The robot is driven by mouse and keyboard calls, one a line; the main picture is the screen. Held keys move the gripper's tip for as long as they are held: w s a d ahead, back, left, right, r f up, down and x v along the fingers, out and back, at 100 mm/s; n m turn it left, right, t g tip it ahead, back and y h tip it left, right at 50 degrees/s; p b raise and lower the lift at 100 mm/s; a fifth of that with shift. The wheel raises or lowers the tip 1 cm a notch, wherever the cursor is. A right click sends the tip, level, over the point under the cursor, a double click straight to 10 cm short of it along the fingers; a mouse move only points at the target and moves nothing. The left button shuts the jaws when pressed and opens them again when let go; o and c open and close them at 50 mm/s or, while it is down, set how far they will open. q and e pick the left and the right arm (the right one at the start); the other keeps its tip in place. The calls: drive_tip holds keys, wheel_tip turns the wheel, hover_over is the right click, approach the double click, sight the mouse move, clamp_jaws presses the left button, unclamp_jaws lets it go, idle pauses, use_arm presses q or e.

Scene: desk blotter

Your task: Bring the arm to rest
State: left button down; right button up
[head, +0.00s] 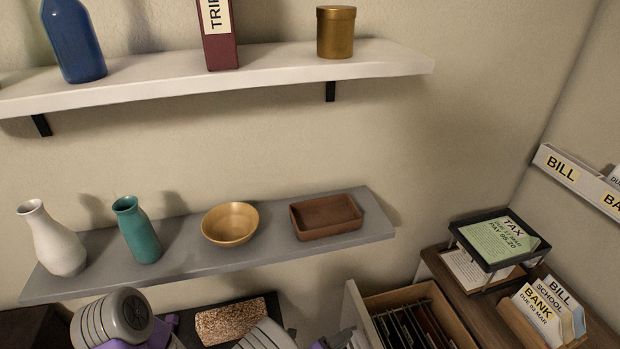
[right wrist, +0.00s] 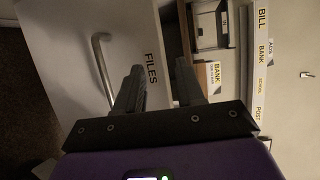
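My right gripper shows in the right wrist view (right wrist: 158,88) with its two dark fingers apart and nothing seen between them. It faces a pale panel (right wrist: 65,30) that bears a FILES label and a metal handle (right wrist: 103,65); I cannot tell whether it touches the panel. In the head view, a small dark part of the right gripper (head: 338,340) shows at the bottom edge, just left of an open file drawer (head: 352,312). Part of my left arm (head: 112,318) shows at the bottom left. The left gripper is out of the picture.
A grey shelf (head: 190,270) holds a white vase (head: 52,240), a teal vase (head: 137,232), a gold bowl (head: 230,222) and a brown tray (head: 326,217). A black letter tray (head: 497,262) and a card holder (head: 560,322) stand right of the drawer. A white shelf (head: 270,75) is above.

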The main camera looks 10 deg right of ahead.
drive_tip(key=s+d+f+m+g+y, duration=0.3)
drive_tip(key=s+d+f+m+g, duration=0.1)
drive_tip(key=s+f+m+g, duration=0.45)
drive_tip(key=s+a+f+m+g+y, duration=0.1)
drive_tip(key=s+a+m+g+y, duration=0.25)
drive_tip(key=s+m+y, duration=0.45)
drive_tip(key=s+a+f+m+g+y, duration=0.1)
drive_tip(key=s+a+m+g+y, duration=0.3)
drive_tip(key=m, duration=0.7)
drive_tip(key=shift+w+r+m+t+y, duration=0.4)
drive_tip(key=shift+w+m+t, duration=0.7)
drive_tip(key=shift+m, duration=1.7)
drive_tip(key=shift+w+r+m+t+y, duration=0.25)
drive_tip(key=shift+w+m+t+y, duration=0.25)
drive_tip(key=shift+m+t, duration=1.7)
drive_tip(key=shift+w+r+m+t+y, duration=0.45)
drive_tip(key=shift+w+m+t, duration=0.35)
drive_tip(key=shift+m, duration=2.55)
drive_tip(key=shift+f, duration=0.15)
